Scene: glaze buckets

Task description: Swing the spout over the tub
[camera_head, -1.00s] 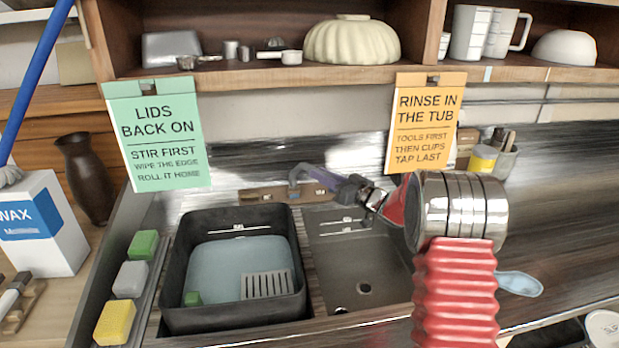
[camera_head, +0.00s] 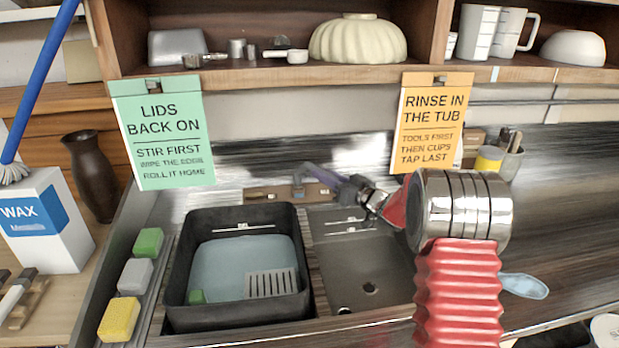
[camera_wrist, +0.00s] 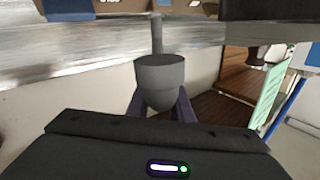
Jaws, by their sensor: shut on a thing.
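The dark tub (camera_head: 178,262) holds pale blue water and sits at the left of the sink. The grey spout (camera_head: 298,187) rises at the back, close to the tub's rear right corner. It also shows in the wrist view (camera_wrist: 160,74), upside down or tilted, as a stem widening to a rounded end. My gripper (camera_head: 318,177) reaches in from the right. Its dark purple fingers (camera_wrist: 160,104) are shut on the spout, one on each side of the rounded end. In the head view the spout's outlet is too small and blurred to tell where it points.
The empty sink basin (camera_head: 368,262) lies right of the tub. Sponges (camera_head: 135,276) stand in a row at the left. An orange sign (camera_head: 430,120) and a green sign (camera_head: 162,135) hang from the shelf (camera_head: 270,75). The counter at right is mostly clear.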

